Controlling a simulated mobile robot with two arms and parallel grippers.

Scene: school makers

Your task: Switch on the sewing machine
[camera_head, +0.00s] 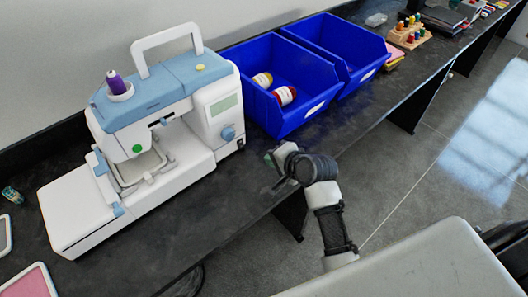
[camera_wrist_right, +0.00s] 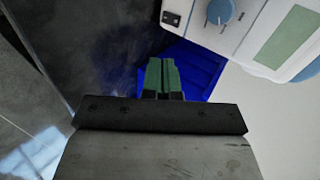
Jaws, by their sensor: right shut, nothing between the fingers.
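The white and blue sewing machine (camera_head: 205,115) stands on the dark bench at the left, with a purple thread spool (camera_head: 117,83) on top. Its right end has a blue dial (camera_head: 228,134) and a small black switch (camera_head: 240,144) low at the corner. The right wrist view also shows the dial (camera_wrist_right: 220,11) and the switch (camera_wrist_right: 171,19). I cannot tell the switch's position. My right gripper (camera_head: 270,160) is shut and empty, right of the machine and apart from it. Its green fingers (camera_wrist_right: 162,74) are together in the right wrist view. My left gripper is not in view.
Two blue bins (camera_head: 274,106) stand right of the machine, the nearer holding thread spools (camera_head: 284,95). A wooden rack of small bottles (camera_head: 408,36) is farther back. A pink-faced flat item (camera_head: 30,284) lies at front left. The bench front before the machine is clear.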

